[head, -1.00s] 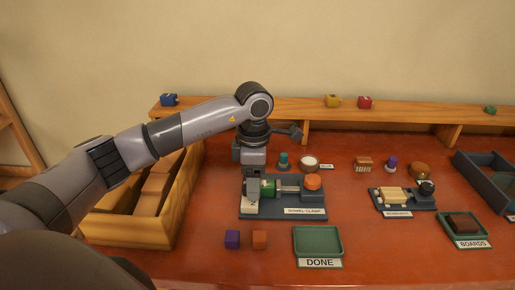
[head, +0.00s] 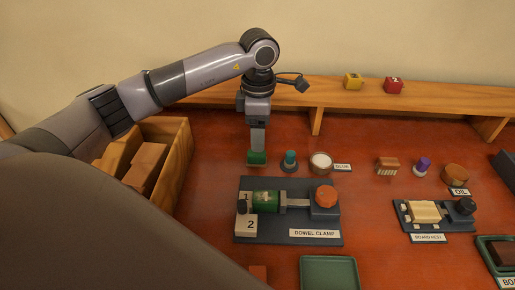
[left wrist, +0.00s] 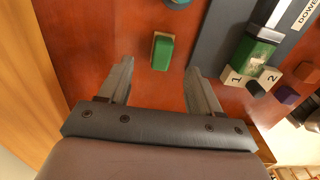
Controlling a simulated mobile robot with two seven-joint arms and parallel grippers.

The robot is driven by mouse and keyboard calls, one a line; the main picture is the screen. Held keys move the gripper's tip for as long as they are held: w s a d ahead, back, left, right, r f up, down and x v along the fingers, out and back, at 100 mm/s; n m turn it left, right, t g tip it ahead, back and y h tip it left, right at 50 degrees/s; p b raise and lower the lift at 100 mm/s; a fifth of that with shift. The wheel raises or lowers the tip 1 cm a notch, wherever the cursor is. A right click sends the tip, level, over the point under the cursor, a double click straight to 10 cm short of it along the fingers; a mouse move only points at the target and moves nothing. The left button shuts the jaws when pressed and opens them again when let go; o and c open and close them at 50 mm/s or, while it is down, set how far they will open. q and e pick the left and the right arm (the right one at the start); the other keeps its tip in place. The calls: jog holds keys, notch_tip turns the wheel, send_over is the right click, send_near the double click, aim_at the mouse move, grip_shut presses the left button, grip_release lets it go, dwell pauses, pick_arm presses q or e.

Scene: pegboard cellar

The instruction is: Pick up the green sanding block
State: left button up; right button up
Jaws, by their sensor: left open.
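The green sanding block (head: 257,158) lies on the red bench behind the dowel clamp, partly hidden by my fingers in the head view. In the left wrist view the block (left wrist: 163,52) has a green top and a pale edge, and it lies just beyond and between the two spread fingertips. My left gripper (head: 257,147) points down above the block. It is open and empty; its two fingers also show apart in the left wrist view (left wrist: 160,72). My right gripper is not in view.
The dowel clamp (head: 290,216) holds a green cylinder (head: 265,201) in front of the block. A teal-based peg (head: 290,161) and a white glue pot (head: 321,163) stand close on the right. A wooden crate (head: 180,160) is on the left. A shelf (head: 420,99) runs behind.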

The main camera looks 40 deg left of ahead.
aim_at(257, 157)
pick_arm(q)
jog(key=f, duration=0.3)
jog(key=f+p, duration=0.1)
jog(key=f, duration=0.2)
jog(key=shift+s+d, duration=0.1)
jog(key=shift+s, duration=0.1)
jog(key=shift+f, duration=0.5)
jog(key=c, duration=1.1)
